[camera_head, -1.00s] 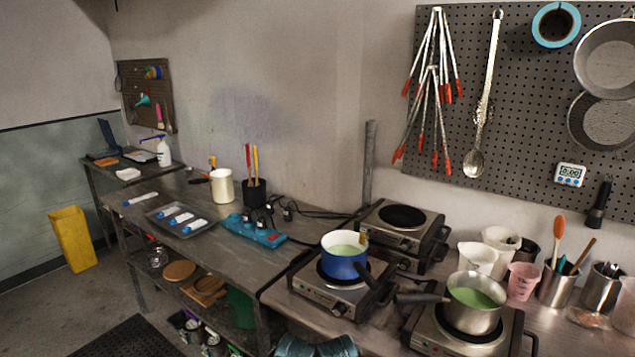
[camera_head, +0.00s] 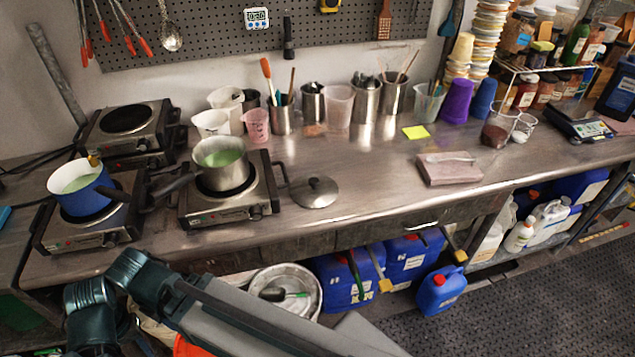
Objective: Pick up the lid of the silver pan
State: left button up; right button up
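The silver pan (camera_head: 236,178) holds green liquid and sits on the right-hand front hot plate (camera_head: 262,190), its dark handle pointing left. A round silver lid (camera_head: 322,199) with a dark knob lies flat on the steel counter, just right of that hot plate. The lid is apart from the pan. Part of my arm (camera_head: 215,300), grey with teal joints, crosses the lower left below the counter's front edge. I cannot tell which arm it is. No gripper fingers show.
A blue pan (camera_head: 90,202) sits on the left hot plate. Cups and tool holders (camera_head: 338,106) line the back. A folded pink cloth (camera_head: 448,168) lies right of the lid, with bare counter between. Blue canisters (camera_head: 408,252) stand below.

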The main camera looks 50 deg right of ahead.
aim_at(312, 190)
jog(key=z, duration=1.65)
